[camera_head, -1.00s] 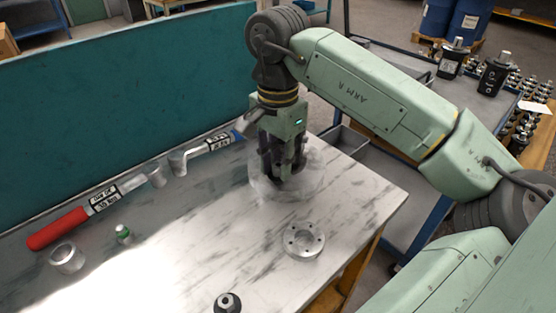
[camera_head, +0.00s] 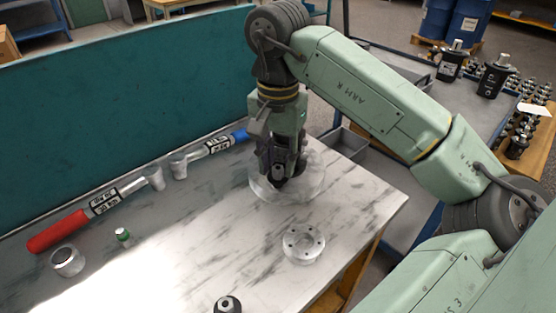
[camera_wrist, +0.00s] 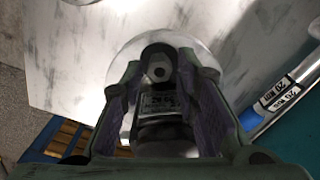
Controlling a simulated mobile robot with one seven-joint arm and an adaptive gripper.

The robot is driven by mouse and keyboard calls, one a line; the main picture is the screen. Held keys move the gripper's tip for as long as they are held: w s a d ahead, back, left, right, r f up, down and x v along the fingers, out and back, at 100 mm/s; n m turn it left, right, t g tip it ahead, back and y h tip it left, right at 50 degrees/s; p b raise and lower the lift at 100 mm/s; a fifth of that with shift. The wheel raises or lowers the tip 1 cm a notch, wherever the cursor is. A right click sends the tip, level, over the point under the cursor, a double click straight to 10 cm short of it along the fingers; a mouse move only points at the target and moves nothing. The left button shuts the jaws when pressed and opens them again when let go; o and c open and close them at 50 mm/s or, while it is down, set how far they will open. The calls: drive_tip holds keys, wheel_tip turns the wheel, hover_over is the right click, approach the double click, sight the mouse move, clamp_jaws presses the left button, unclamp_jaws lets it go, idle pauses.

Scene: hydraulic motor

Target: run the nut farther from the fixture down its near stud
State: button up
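My gripper (camera_head: 287,172) points down over the round clear fixture (camera_head: 262,188) on the marble-topped bench. In the wrist view, the fingers of my gripper (camera_wrist: 160,66) stand on both sides of a dark labelled body (camera_wrist: 163,103) with a round black end and a small light centre. I cannot tell if the fingers touch it. The fixture's pale disc (camera_wrist: 222,52) shows behind. A black piece with a grey hex top (camera_head: 228,304) stands at the bench's front edge. I cannot make out separate nuts or studs at the fixture; the fingers hide much there.
A pale flange ring with holes (camera_head: 303,243) lies in front of the fixture. A red-handled tool (camera_head: 58,231), a blue-handled tool (camera_head: 238,136), a metal ring (camera_head: 67,261) and a small green-topped part (camera_head: 123,237) lie to the left. The bench middle is clear.

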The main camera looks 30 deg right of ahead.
drive_tip(key=n, duration=0.6)
drive_tip(key=shift+n, duration=0.3)
drive_tip(key=shift+c, duration=0.2)
clamp_jaws()
drive_tip(key=m+b, duration=0.1)
drive_tip(key=m, duration=0.3)
drive_tip(key=shift+f+b, duration=0.2)
drive_tip(key=shift+b, duration=0.2)
drive_tip(key=shift+r+m, duration=0.1)
drive_tip(key=shift+m, duration=0.8)
